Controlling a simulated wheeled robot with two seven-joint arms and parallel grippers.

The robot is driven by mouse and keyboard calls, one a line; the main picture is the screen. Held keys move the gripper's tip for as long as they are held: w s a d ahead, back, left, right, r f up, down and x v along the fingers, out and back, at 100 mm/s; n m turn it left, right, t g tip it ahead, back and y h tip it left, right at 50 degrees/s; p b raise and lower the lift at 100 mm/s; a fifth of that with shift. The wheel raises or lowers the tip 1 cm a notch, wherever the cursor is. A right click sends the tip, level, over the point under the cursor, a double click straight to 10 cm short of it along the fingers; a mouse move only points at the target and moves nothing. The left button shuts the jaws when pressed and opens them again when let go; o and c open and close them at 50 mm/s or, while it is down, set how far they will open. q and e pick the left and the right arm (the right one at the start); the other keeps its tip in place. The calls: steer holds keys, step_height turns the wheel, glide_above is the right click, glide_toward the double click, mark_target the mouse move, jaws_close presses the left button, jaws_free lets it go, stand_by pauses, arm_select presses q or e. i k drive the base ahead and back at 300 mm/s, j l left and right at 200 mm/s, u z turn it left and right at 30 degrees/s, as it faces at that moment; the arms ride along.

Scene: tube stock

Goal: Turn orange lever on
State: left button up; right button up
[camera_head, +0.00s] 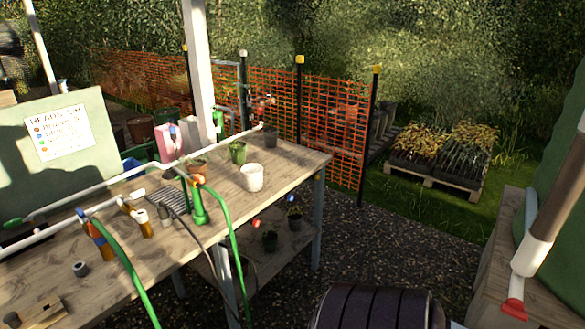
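A small orange lever-like part (197,180) sits at the top of a green hose and green upright on the wooden table, near the white pipe (60,206). Its exact shape and position are too small to tell. A blue fitting (82,215) is further left on the same pipe run, above a green hose (122,262). A whitish fitting with a brown body (142,218) stands between them. Neither of my grippers is in view.
The table (290,172) holds a white pot (252,177) and a green pot (237,152). A sign (58,132) stands at left. Orange mesh fencing (335,120) runs behind. A dark ribbed cylinder (375,308) is at the bottom. A red-ended pipe (515,308) is at right.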

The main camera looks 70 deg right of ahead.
mark_target(196, 177)
steer(key=k+z, duration=0.1)
steer(key=z, duration=1.4)
